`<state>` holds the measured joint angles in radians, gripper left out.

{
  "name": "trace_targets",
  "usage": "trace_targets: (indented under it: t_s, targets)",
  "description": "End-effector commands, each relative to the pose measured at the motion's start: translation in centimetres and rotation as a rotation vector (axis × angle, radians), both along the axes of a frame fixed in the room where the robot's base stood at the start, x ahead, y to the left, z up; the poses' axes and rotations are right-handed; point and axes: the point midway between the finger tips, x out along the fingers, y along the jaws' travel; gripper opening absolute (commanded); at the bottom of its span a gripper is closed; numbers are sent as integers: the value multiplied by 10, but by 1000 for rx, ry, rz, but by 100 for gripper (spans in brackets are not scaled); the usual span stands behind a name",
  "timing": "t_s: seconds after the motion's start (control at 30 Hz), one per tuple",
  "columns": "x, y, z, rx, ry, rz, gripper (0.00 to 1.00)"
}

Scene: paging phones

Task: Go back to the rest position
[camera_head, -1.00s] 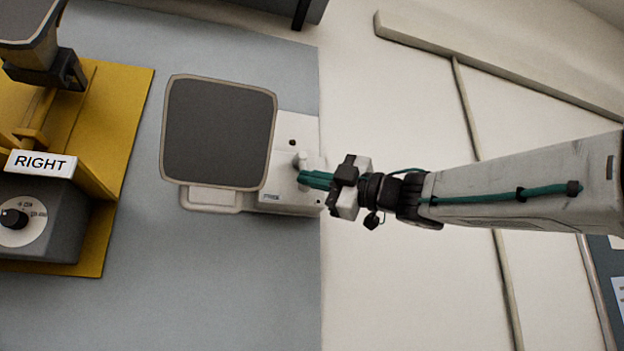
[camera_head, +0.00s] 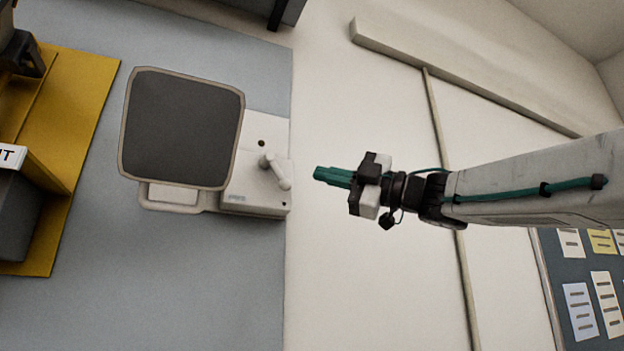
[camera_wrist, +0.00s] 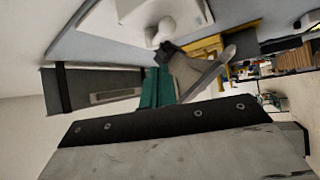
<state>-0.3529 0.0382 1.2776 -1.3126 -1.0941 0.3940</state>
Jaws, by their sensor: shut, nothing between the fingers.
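My gripper (camera_head: 332,176) has green fingers, shut with nothing between them. In the head view it is to the right of the white device (camera_head: 255,203), apart from it, past the grey table's right edge. The device has a dark screen (camera_head: 180,130) on its left and a small white lever (camera_head: 275,170) on its right part. In the wrist view the green fingers (camera_wrist: 157,88) show in the middle, with the white device (camera_wrist: 165,12) beyond them at the top.
The grey tabletop (camera_head: 200,290) is clear below the device. A yellow stand (camera_head: 75,110) with a partly cut-off sign (camera_head: 10,157) is at the left. A board with papers (camera_head: 590,290) is at the lower right. Pale wall space surrounds my arm.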

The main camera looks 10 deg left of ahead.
Motion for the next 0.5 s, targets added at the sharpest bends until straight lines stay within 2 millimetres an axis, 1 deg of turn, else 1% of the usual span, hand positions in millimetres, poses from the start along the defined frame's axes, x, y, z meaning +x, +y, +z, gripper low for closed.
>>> trace_targets:
  t_s: [0.03, 0.13, 0.5]
  targets:
    - [0, -4, 0, 0, 0, 0, 0]
    - [-1, -9, 0, 0, 0, 3, 0]
    - [-1, -9, 0, 0, 0, 5, 0]
